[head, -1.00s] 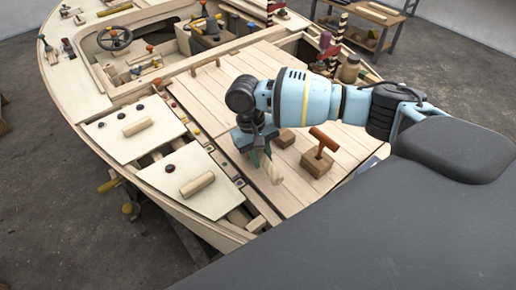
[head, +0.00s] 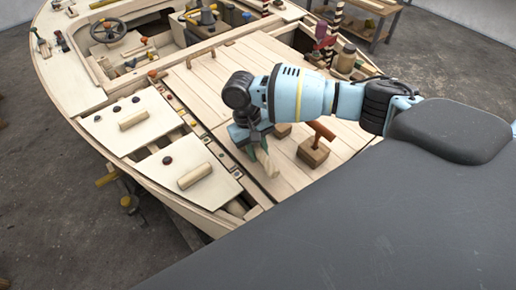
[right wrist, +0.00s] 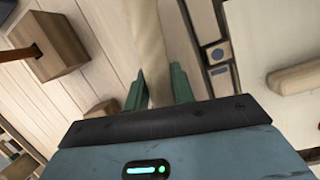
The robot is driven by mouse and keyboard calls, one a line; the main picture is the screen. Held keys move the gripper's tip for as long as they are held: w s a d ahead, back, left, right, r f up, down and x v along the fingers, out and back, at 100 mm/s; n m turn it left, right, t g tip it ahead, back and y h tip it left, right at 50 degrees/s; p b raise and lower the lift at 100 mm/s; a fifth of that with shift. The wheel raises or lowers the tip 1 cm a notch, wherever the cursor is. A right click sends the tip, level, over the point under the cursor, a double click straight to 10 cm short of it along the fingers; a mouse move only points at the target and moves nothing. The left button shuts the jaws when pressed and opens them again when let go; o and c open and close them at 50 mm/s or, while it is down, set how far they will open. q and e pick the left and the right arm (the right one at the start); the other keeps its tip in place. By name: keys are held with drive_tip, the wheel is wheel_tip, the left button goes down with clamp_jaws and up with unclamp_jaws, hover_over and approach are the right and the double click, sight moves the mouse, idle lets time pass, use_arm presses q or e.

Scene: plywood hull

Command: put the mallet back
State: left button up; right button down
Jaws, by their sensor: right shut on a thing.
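My right gripper (head: 260,155) is shut on a pale wooden piece (head: 267,161), low over the deck planks. In the right wrist view the gripper's green fingers (right wrist: 159,92) stand on either side of a pale shaft (right wrist: 151,35). This looks like the mallet, but its full shape is hidden by the gripper. A T-shaped orange-brown tool (head: 320,130) stands in a wooden block (head: 312,155) to the right. A second, smaller block (head: 281,130) is behind the gripper, partly hidden. My left gripper is not in view.
Two pale hatch panels (head: 130,128) with wooden handles lie left of the gripper, beside an open framed strip. The planked deck (head: 225,75) beyond is mostly clear. Bottles and tools (head: 345,58) stand at the far right. A steering wheel (head: 112,36) is at the far left.

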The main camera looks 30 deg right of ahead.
drive_tip(key=c, duration=1.1)
unclamp_jaws()
drive_tip(key=v, duration=0.8)
drive_tip(key=shift+f, duration=0.1)
